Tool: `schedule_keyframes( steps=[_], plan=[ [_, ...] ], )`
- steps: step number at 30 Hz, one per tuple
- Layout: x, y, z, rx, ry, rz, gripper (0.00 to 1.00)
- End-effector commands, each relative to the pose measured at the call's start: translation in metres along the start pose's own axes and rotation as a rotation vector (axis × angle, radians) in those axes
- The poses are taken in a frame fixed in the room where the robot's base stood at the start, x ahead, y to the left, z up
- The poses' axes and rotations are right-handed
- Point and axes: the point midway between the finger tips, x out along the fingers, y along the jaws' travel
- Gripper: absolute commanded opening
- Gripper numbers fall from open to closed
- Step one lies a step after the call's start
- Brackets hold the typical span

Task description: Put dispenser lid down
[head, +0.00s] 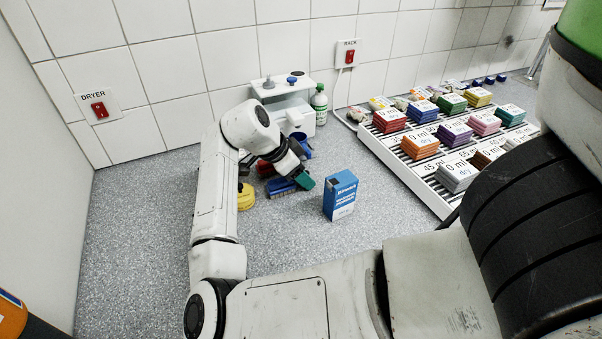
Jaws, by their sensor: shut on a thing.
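My gripper (299,176) is at the end of my arm, low over the counter left of the blue box. It is shut on a small teal-green piece, which I take for the dispenser lid (306,181). The lid sits at the fingertips, tilted; the fingers are small and partly hidden, and I cannot tell whether the lid touches the counter. A blue, brush-like object (280,189) lies just left of the gripper. The blue upright box (341,196) stands to the right, apart from the lid.
A yellow object (246,198) and a red one (264,168) are beside my arm. Behind stand a white unit (287,112) and a green bottle (319,101). A ribbed rack (408,170) with coloured stacks fills the right. Counter in front of the box is clear.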

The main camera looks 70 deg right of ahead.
Motion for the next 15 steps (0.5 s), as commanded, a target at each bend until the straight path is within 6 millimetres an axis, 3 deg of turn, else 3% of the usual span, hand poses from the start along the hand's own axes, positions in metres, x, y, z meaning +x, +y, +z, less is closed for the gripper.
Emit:
schedule_keyframes(
  steps=[11,12,15],
  plan=[
    [0.014,0.001,0.008,-0.005,-0.009,0.009,0.24],
    [0.014,0.001,0.008,-0.006,-0.009,0.009,0.56],
    [0.015,0.002,0.008,-0.006,-0.008,0.011,0.66]
  ],
)
